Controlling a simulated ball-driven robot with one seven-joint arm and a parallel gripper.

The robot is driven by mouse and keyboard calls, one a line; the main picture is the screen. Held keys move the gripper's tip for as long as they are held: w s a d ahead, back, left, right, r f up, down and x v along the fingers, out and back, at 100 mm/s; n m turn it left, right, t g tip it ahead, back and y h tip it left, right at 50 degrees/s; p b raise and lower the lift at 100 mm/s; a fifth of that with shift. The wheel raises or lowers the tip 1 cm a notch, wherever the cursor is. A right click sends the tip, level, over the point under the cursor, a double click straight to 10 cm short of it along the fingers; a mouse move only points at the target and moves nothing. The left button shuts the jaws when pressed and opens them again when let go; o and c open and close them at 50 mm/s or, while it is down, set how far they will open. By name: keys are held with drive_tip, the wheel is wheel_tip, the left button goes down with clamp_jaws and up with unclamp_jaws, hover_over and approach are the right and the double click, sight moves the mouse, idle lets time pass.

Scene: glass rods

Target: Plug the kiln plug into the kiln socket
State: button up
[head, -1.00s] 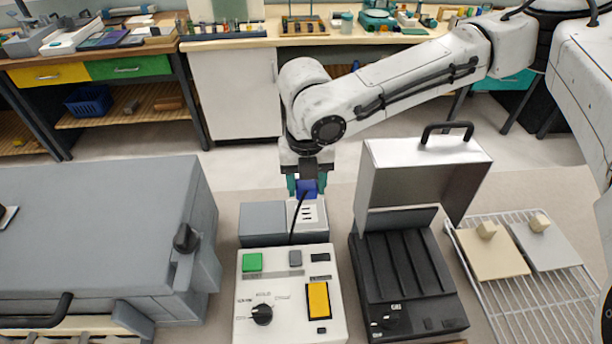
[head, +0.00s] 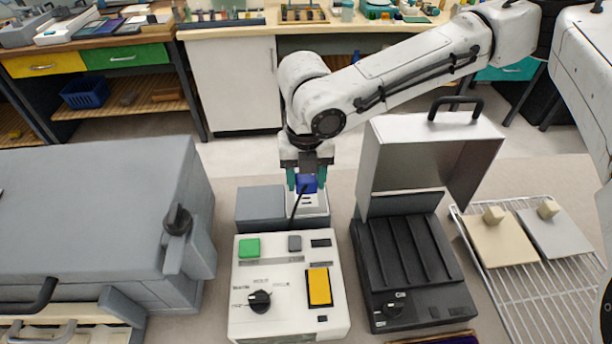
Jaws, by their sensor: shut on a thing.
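The blue kiln plug (head: 306,183) is held between the teal fingers of my gripper (head: 306,184), which points straight down. A dark cord hangs from the plug toward the white control box. The kiln socket (head: 313,203) is the white face with dark slots on top of the grey box behind the control box. The plug is at the far part of this socket face and covers some of it. I cannot tell whether the plug's underside touches the face or is just above it.
The white control box (head: 289,318) with a green button, dial and yellow switch stands in front. A black unit with a raised lid (head: 428,160) stands close on the right. A large grey kiln (head: 90,205) is on the left. A wire rack (head: 541,290) is at far right.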

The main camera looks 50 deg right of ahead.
sight(306, 188)
drive_tip(key=shift+f+b, duration=0.7)
drive_tip(key=shift+f, duration=0.35)
drive_tip(key=shift+r+p, duration=0.1)
drive_tip(key=shift+p, duration=0.9)
idle(1.2)
drive_tip(key=shift+f+b, duration=0.3)
drive_tip(key=shift+f, duration=0.35)
idle(0.4)
drive_tip(key=o, duration=1.1)
drive_tip(key=shift+c, duration=0.2)
wheel_tip(306, 188, up, 11)
drive_tip(key=shift+f, duration=0.1)
idle(0.3)
